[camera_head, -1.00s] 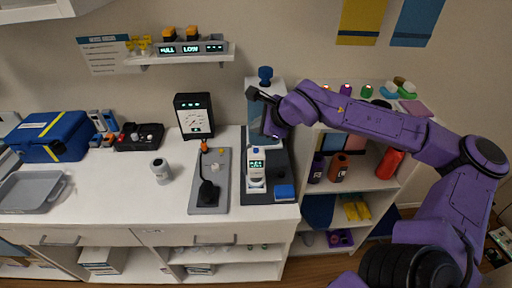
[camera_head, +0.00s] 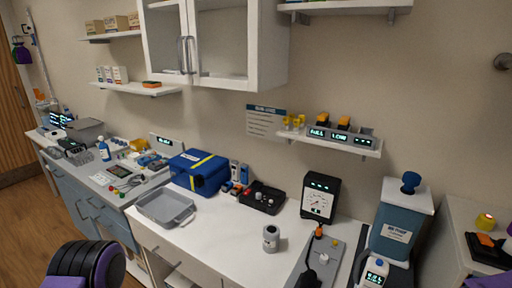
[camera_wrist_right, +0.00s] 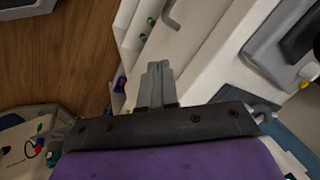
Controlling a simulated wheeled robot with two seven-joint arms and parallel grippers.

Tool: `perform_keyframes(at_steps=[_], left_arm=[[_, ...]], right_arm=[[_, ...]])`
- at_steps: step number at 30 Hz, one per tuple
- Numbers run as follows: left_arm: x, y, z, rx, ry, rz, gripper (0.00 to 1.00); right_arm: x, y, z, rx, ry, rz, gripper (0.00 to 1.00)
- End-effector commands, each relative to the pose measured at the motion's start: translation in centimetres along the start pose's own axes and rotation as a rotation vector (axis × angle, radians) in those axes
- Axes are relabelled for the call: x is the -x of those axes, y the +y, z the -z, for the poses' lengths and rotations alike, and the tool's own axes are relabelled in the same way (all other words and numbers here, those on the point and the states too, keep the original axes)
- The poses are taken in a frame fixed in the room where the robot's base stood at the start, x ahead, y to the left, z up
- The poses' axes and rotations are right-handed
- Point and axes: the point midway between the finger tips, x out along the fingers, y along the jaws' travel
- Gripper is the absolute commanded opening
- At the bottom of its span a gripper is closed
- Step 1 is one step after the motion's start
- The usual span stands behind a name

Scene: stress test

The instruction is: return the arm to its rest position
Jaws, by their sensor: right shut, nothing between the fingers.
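My right gripper (camera_wrist_right: 158,68) shows in the right wrist view with its grey fingers together and nothing between them. It points past the white cabinet front, over the wooden floor side, clear of any object. In the head view the right gripper is out of frame; only a purple piece of an arm shows at the lower right edge. A black and purple part of my own arm shows at the bottom left of the head view. My left gripper is not in view.
The white counter (camera_head: 228,245) holds a grey tray (camera_head: 165,206), a blue case (camera_head: 199,171), a grey jar (camera_head: 271,238), a black gauge box (camera_head: 319,197) and a blue dispenser (camera_head: 399,222). In the wrist view, wooden floor (camera_wrist_right: 60,55) is open at left.

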Motion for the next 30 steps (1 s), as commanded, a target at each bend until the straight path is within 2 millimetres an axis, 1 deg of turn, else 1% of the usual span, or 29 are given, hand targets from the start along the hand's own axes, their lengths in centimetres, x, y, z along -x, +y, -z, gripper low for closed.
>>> perform_keyframes(at_steps=[1, 2, 3, 6, 9, 12, 14, 16, 18, 21, 24, 27, 30], left_arm=[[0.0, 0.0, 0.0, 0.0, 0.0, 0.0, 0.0], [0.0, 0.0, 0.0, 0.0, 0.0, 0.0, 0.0], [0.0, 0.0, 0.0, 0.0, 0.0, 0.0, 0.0], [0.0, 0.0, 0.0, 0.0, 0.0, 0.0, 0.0], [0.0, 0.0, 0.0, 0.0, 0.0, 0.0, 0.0], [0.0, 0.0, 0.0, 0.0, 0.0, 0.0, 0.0], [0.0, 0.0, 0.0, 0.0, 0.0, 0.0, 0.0], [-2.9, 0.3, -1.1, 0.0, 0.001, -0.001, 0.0], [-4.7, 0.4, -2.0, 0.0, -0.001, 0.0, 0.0], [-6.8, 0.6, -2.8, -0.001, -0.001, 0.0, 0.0], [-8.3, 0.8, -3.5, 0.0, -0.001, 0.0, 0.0], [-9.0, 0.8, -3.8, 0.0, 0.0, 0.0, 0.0], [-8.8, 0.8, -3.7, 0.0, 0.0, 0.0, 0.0]], right_arm=[[-1.3, 3.8, -0.4, 0.131, 0.028, -0.04, 0.0], [-1.9, 5.7, -0.4, 0.199, 0.041, -0.055, 0.0], [-2.4, 8.1, -0.1, 0.28, 0.056, -0.076, 0.0], [-3.2, 12.6, 1.3, 0.461, 0.084, -0.114, 0.0], [-3.5, 15.9, 3.1, 0.621, 0.101, -0.144, 0.0], [-3.3, 18.4, 5.1, 0.767, 0.112, -0.168, 0.0], [-3.1, 19.4, 6.5, 0.851, 0.118, -0.182, 0.0], [-6.1, 20.6, 6.2, 0.856, 0.117, -0.181, 0.0], [-7.9, 21.2, 5.8, 0.852, 0.117, -0.18, 0.0], [-10.0, 21.9, 5.5, 0.851, 0.118, -0.18, 0.0], [-11.6, 22.5, 5.2, 0.85, 0.118, -0.18, 0.0], [-12.3, 22.7, 5.1, 0.85, 0.118, -0.18, 0.0], [-12.1, 22.6, 5.1, 0.85, 0.118, -0.18, 0.0]])
